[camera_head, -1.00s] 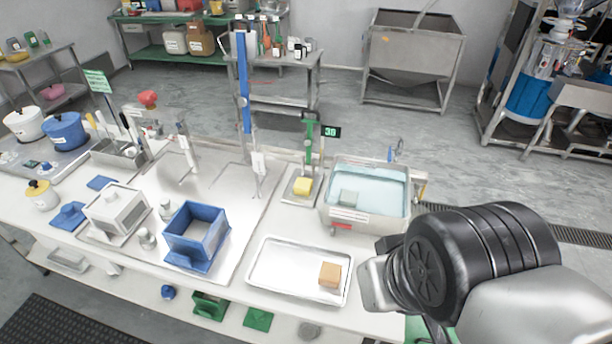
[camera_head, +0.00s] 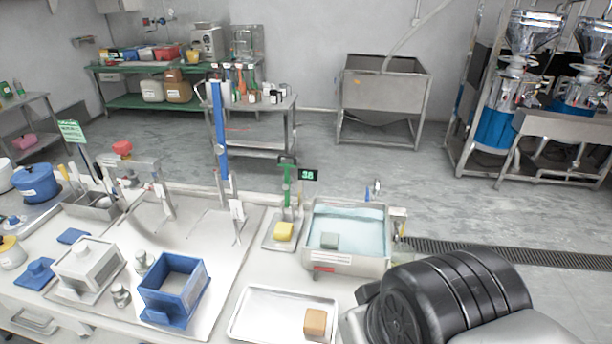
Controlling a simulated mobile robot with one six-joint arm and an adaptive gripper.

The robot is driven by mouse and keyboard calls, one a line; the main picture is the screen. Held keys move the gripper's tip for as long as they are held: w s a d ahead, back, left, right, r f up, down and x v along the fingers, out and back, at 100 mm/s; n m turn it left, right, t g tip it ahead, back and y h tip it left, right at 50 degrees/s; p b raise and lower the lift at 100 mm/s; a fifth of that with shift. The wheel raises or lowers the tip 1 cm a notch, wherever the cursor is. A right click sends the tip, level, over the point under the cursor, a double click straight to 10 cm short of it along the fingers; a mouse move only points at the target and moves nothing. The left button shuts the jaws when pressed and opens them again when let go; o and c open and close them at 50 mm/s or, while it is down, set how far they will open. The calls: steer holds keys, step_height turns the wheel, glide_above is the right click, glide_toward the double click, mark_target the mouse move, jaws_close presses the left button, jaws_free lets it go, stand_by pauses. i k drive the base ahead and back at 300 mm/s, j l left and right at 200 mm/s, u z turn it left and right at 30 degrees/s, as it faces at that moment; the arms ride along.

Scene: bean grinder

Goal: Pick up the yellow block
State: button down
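The yellow block (camera_head: 283,231) sits on a small metal plate (camera_head: 268,244) at the foot of a green stand (camera_head: 288,185), just left of the water basin. My arm fills the lower right of the view, right of the metal tray and in front of the basin. The arm is well apart from the yellow block. My gripper's fingers are not visible in this view.
A water basin (camera_head: 386,264) holds a grey-green block (camera_head: 329,240). A metal tray (camera_head: 262,318) in front holds an orange-brown block (camera_head: 315,322). A blue open box (camera_head: 176,288) and a white lidded box (camera_head: 88,262) stand left. A tall blue post (camera_head: 220,130) rises behind.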

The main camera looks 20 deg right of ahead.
mark_target(283, 231)
steer(key=i+j+z, duration=0.2)
steer(key=j+z, duration=0.25)
steer(key=i+j+z, duration=0.1)
steer(key=j+z, duration=0.35)
steer(key=j, duration=0.2)
steer(key=j+z, duration=0.45)
steer(key=j, duration=0.15)
